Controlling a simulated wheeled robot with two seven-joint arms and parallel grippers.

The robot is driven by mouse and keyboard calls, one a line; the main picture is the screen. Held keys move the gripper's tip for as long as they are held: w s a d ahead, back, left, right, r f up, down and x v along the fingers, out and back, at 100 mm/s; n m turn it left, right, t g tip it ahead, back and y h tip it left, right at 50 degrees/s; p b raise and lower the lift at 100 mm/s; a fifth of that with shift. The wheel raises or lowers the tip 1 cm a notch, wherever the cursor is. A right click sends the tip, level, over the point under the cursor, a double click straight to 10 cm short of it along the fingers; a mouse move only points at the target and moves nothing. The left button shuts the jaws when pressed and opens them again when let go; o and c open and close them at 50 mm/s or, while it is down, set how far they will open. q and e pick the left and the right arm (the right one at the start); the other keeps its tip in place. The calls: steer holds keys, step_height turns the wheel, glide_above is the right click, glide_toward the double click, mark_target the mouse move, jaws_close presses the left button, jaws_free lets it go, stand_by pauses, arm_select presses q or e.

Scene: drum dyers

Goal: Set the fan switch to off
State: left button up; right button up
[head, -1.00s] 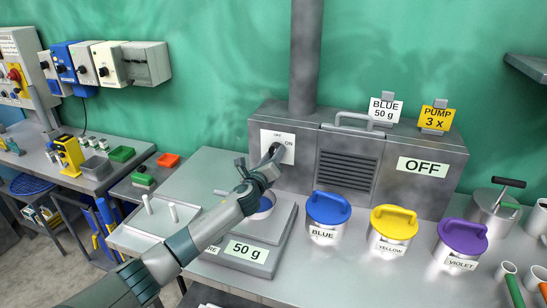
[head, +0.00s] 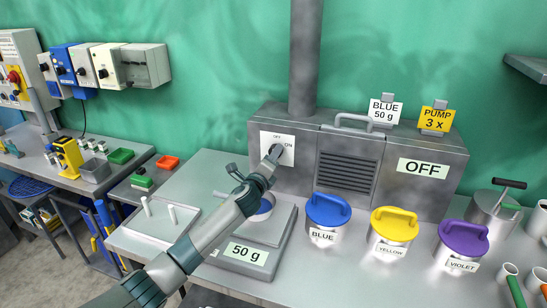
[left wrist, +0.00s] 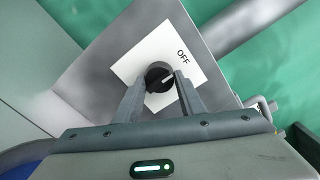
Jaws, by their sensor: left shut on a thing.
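The fan switch is a round black knob (left wrist: 158,77) on a white plate (left wrist: 140,60) in the left wrist view. The word OFF stands on the plate to the knob's upper right. A light mark on the knob points right and slightly up. My left gripper (left wrist: 160,95) is shut on the knob, one finger on each side. In the head view the plate (head: 267,144) is on the front of the grey metal housing (head: 300,178), and my left gripper (head: 272,156) covers most of the knob. My right gripper is out of view.
A sign reading OFF (head: 423,168) is on the housing. Blue (head: 328,212), yellow (head: 393,226) and violet (head: 462,240) lidded pots stand in front. A scale (head: 245,252) marked 50 g lies under my left arm. A wall pipe (head: 305,60) rises above the housing.

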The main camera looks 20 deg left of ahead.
arm_select(q)
steer(key=o, duration=1)
steer(key=shift+o, duration=0.2)
steer(key=shift+s, duration=0.1)
steer(key=s+b, duration=0.3)
steer(key=s, duration=1.4)
steer(key=shift+a, duration=0.35)
steer(key=shift+s+f, duration=0.1)
steer(key=shift+s, duration=0.05)
